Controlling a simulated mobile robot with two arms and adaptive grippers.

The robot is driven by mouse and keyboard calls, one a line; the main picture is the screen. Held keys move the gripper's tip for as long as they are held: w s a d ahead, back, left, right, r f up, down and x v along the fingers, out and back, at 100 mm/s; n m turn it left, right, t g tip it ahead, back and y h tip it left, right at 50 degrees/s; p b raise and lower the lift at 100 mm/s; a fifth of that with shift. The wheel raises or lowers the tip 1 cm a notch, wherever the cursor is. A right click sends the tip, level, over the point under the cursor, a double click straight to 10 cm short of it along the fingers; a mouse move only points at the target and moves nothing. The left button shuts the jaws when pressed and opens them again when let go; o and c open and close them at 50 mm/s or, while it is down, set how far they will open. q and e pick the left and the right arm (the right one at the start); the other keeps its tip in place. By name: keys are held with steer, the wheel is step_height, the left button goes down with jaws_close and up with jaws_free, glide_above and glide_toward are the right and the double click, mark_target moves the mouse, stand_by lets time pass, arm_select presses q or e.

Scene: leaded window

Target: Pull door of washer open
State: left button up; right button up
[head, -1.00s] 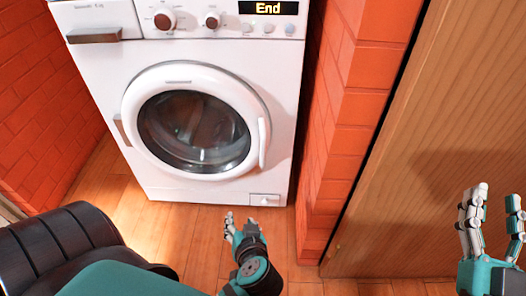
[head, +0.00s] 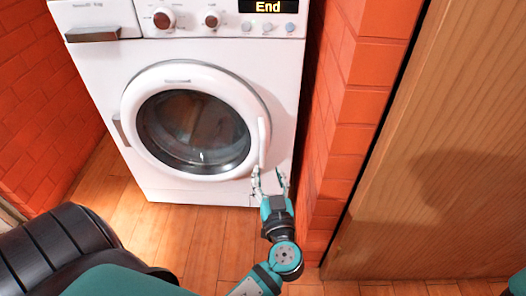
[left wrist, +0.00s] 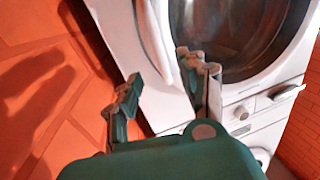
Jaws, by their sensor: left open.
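The white washer (head: 90,120) stands in front of me, and its round door (head: 180,70) is closed. A white vertical handle (head: 263,143) sits on the door's right rim. My left gripper (head: 269,174) is open and empty, with its fingers pointing up at the handle's lower end. In the left wrist view the open fingers (left wrist: 160,88) are close to the white handle (left wrist: 155,40), which extends beyond the gap between them. I cannot tell whether they touch it. My right gripper is out of view.
An orange brick wall (head: 345,140) runs close along the washer's right side, with a wooden panel (head: 450,150) beyond it. Another brick wall (head: 40,90) is at the left. The wooden floor (head: 185,230) before the washer is clear. The display (head: 268,6) reads "End".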

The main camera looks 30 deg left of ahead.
mark_target(264, 153)
arm_select(q)
steer(key=b+x, duration=0.1)
steer(key=x, duration=0.8)
steer(key=shift+w+a, duration=0.15)
steer(key=shift+c, duration=0.5)
jaws_close()
